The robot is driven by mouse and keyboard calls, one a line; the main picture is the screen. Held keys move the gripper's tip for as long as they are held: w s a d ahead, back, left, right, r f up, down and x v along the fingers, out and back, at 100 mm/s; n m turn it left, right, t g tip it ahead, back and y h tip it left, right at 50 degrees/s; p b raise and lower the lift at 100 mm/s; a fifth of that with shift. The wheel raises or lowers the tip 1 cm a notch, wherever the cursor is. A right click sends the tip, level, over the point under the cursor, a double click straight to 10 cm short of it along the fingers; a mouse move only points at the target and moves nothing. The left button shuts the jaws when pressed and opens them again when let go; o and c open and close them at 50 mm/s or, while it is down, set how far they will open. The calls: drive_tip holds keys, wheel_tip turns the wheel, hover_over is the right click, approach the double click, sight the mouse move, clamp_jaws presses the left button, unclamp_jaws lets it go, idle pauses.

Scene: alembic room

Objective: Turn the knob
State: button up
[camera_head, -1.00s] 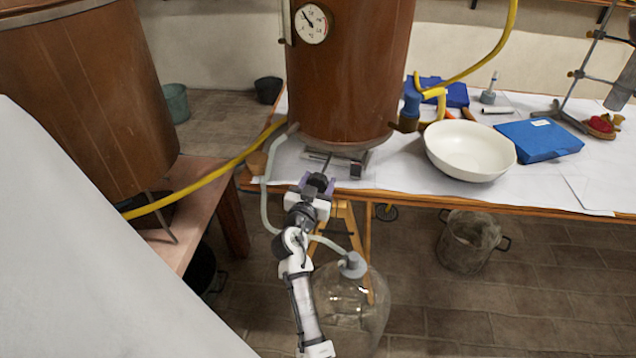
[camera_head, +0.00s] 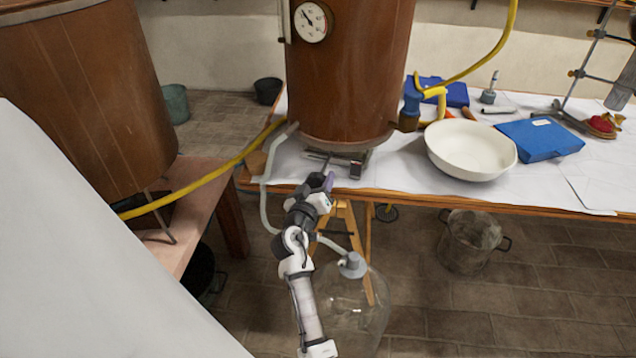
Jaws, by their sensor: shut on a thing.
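My gripper (camera_head: 326,175) is at the table's front edge, just under the copper vessel (camera_head: 350,75). It is shut on the knob at the front of the small metal burner (camera_head: 356,168) beneath the vessel. The knob itself is hidden by the gripper's fingers. The gripper's hand is tilted, with its purple-sided finger turned to the upper right. My arm reaches up from the bottom of the picture.
A glass carboy (camera_head: 352,310) stands on the floor close to my arm, with a grey hose (camera_head: 268,190) looping nearby. A white bowl (camera_head: 470,150) and a blue box (camera_head: 540,139) lie on the table at right.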

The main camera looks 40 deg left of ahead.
drive_tip(key=n+p, duration=0.1)
drive_tip(key=n, duration=0.4)
drive_tip(key=shift+n, duration=0.3)
drive_tip(key=n+p, duration=0.3)
drive_tip(key=n, duration=0.3)
drive_tip(key=shift+r, duration=0.15)
drive_tip(key=n+p, duration=0.3)
drive_tip(key=n, duration=0.3)
drive_tip(key=shift+n+p, duration=0.3)
drive_tip(key=shift+p, duration=0.1)
drive_tip(key=shift+n+p, duration=1.55)
drive_tip(key=shift+n, duration=1.05)
drive_tip(key=o, duration=1)
drive_tip(key=shift+s, duration=0.1)
